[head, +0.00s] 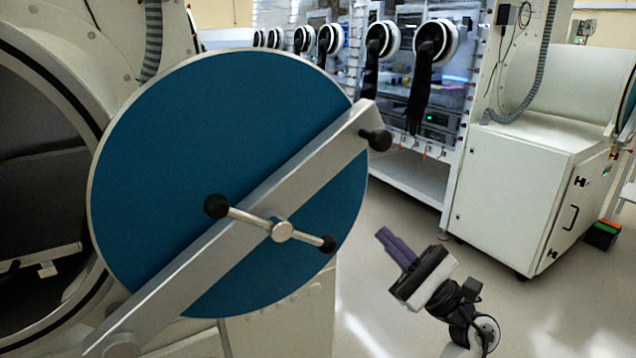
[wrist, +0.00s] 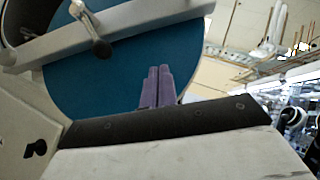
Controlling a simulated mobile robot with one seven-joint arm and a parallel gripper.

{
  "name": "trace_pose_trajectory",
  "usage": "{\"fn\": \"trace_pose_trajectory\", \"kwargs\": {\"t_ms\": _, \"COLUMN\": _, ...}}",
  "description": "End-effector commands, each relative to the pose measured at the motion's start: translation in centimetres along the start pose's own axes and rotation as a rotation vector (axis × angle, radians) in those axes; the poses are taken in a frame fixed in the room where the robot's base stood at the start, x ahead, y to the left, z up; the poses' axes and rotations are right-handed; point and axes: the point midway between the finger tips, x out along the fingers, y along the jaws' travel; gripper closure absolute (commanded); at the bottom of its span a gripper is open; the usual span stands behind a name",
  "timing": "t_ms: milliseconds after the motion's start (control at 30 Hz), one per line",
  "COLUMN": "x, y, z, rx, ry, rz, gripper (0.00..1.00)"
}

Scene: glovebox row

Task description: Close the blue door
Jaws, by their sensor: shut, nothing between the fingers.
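The round blue door (head: 190,150) stands swung open in front of the dark round opening (head: 40,190) at the left. A grey diagonal bar (head: 235,225) crosses it, with a T-shaped handle (head: 282,231) at the middle and a black knob (head: 376,139) at the bar's upper right end. My gripper (head: 384,238) is shut and empty, to the right of the door's lower right edge, apart from it in the head view. In the wrist view the purple fingers (wrist: 157,86) lie together in front of the blue door (wrist: 110,85), with the bar (wrist: 60,45) above left.
A white cabinet (head: 520,200) stands at the right. Glovebox windows with black gloves (head: 425,80) line the back. The pale floor (head: 400,200) between the door and cabinet is clear. A small dark box (head: 602,234) lies on the floor at the far right.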

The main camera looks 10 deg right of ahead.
Motion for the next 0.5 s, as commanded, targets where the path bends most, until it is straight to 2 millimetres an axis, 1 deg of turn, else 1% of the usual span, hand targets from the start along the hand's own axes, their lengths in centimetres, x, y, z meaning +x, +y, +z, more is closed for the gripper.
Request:
{"fn": "trace_pose_trajectory", "kwargs": {"t_ms": 33, "x": -0.5, "y": -0.2, "z": -0.1, "rx": -0.015, "ry": 0.011, "rz": -0.004, "gripper": 1.0}}
{"fn": "trace_pose_trajectory", "kwargs": {"t_ms": 100, "x": -0.7, "y": -0.3, "z": -0.1, "rx": -0.026, "ry": 0.019, "rz": -0.005, "gripper": 1.0}}
{"fn": "trace_pose_trajectory", "kwargs": {"t_ms": 200, "x": -0.1, "y": -0.5, "z": -0.1, "rx": -0.03, "ry": 0.021, "rz": -0.004, "gripper": 1.0}}
{"fn": "trace_pose_trajectory", "kwargs": {"t_ms": 267, "x": 0.8, "y": -0.5, "z": 0.0, "rx": -0.03, "ry": 0.021, "rz": -0.003, "gripper": 1.0}}
{"fn": "trace_pose_trajectory", "kwargs": {"t_ms": 367, "x": 2.7, "y": -0.5, "z": 0.0, "rx": -0.029, "ry": 0.02, "rz": -0.003, "gripper": 1.0}}
{"fn": "trace_pose_trajectory", "kwargs": {"t_ms": 500, "x": 5.9, "y": -0.6, "z": 0.1, "rx": -0.029, "ry": 0.019, "rz": -0.002, "gripper": 1.0}}
